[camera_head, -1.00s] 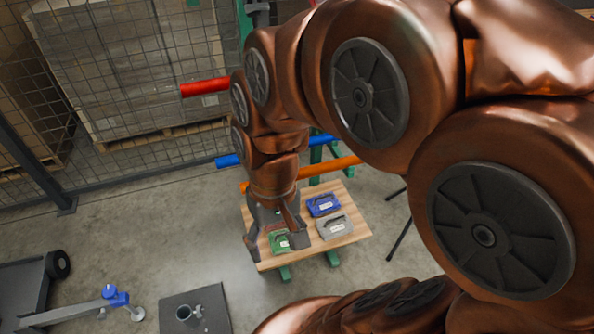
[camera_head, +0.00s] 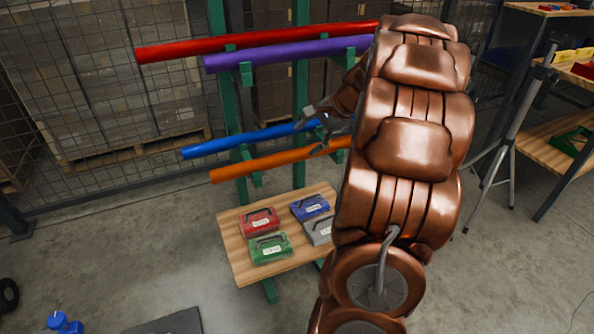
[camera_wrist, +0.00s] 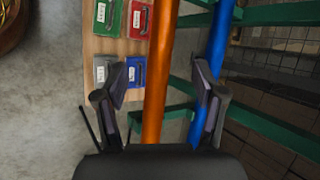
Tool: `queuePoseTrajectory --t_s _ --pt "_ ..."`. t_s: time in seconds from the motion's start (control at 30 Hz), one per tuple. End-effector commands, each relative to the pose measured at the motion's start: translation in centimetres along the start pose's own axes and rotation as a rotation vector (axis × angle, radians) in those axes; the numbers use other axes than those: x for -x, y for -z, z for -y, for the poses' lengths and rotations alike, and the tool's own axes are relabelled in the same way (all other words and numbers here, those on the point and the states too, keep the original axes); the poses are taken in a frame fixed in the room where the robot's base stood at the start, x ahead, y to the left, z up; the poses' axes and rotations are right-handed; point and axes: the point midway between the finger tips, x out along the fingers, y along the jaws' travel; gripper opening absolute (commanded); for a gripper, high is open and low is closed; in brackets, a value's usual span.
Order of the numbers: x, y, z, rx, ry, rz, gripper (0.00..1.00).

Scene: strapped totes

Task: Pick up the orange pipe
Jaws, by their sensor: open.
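The orange pipe (camera_head: 265,161) lies across the lower arms of a green rack in the head view, below the blue pipe. My gripper (camera_head: 318,130) is open and empty, close to the right part of these two pipes. In the wrist view the orange pipe (camera_wrist: 160,70) runs between the two open fingers of my gripper (camera_wrist: 161,75). The blue pipe (camera_wrist: 218,45) passes by the right finger, partly hidden by it. I cannot tell how deep the orange pipe is between the fingers. My arm hides the pipe's right end in the head view.
A purple pipe (camera_head: 285,53) and a red pipe (camera_head: 250,41) lie higher on the green rack (camera_head: 301,80). Below, a wooden shelf (camera_head: 239,262) holds red, green, blue and grey cases. A tripod (camera_head: 510,130) and workbench stand right. Mesh fencing is behind.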

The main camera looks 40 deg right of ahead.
Motion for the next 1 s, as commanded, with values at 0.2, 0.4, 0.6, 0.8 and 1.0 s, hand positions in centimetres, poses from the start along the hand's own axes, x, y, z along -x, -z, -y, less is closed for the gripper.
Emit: queuePoseTrajectory --t_s 0.2,0.4,0.6,0.8,1.0 --pt "-0.1 6.0 -1.1 -0.119 0.08 -0.038 0.7" --pt "-1.1 6.7 -1.1 -0.134 0.091 -0.041 0.7" --pt "-2.9 6.6 -1.0 -0.131 0.088 -0.04 0.7" --pt "-5.6 6.4 -1.2 -0.132 0.088 -0.042 0.7" --pt "-7.5 6.4 -1.0 -0.133 0.089 -0.04 0.7"
